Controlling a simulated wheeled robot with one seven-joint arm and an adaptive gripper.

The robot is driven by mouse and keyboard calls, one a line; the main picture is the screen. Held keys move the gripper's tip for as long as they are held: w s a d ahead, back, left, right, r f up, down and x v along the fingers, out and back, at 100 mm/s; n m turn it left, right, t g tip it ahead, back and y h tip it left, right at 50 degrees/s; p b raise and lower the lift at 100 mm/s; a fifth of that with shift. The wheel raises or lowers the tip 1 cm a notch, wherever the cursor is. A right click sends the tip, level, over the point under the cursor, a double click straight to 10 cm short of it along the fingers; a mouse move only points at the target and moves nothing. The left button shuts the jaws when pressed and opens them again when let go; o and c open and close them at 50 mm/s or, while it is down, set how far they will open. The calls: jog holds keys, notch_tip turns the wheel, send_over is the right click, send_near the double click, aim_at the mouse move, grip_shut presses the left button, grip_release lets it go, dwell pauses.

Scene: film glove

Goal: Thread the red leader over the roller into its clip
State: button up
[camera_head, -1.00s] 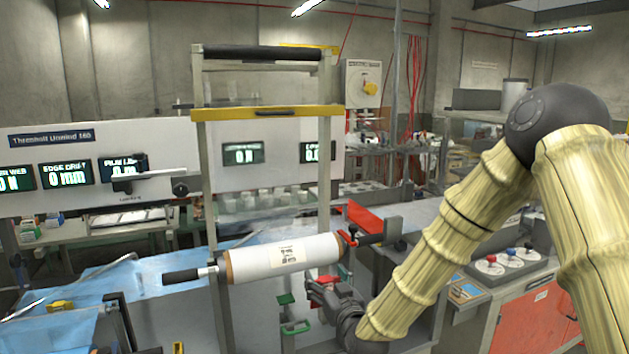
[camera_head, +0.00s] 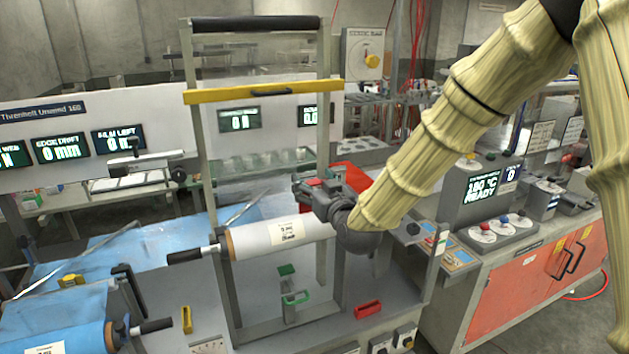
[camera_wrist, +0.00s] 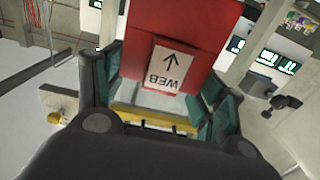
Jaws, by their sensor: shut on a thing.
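The red leader (camera_head: 352,176) shows partly behind my gripper (camera_head: 312,192), above the right part of the white film roll (camera_head: 280,235). In the wrist view the red leader (camera_wrist: 190,25) fills the space between the fingers, with a white "WEB" arrow label on it. My gripper (camera_wrist: 165,90) is shut on the leader. A dark roller (camera_head: 255,23) crosses the top of the frame, well above my gripper. A yellow bar (camera_head: 263,92) crosses below that roller. A green clip-like part (camera_head: 294,298) sits low inside the frame; I cannot tell if it is the leader's clip.
The frame's uprights (camera_head: 203,130) stand close to my gripper. A red block (camera_head: 367,309) lies at the lower right of the frame. A control box (camera_head: 482,195) and an orange-fronted cabinet (camera_head: 530,275) stand to the right. Blue film (camera_head: 150,245) lies at the left.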

jog(key=shift+b, duration=0.3)
jog(key=shift+w+f+b, duration=0.2)
jog(key=shift+f+b, duration=0.15)
jog(key=shift+f, duration=0.05)
jog(key=w+a+f+b, duration=0.1)
jog(key=w+f+b, duration=0.2)
jog(key=w+f, duration=0.1)
jog(key=shift+a, duration=0.25)
jog(key=shift+w+f, duration=0.1)
jog(key=shift+w, duration=0.05)
dwell(0.6)
jog(key=shift+s+d+r, duration=0.25)
jog(key=shift+s+r, duration=0.45)
jog(key=shift+s, duration=0.1)
jog(key=shift+s+d+r, duration=0.3)
jog(key=shift+s+r, duration=0.35)
jog(key=shift+s, duration=0.2)
jog(key=shift+s+d+r, duration=0.25)
jog(key=shift+s+r, duration=0.45)
jog(key=shift+s, duration=0.1)
jog(key=shift+f, duration=0.1)
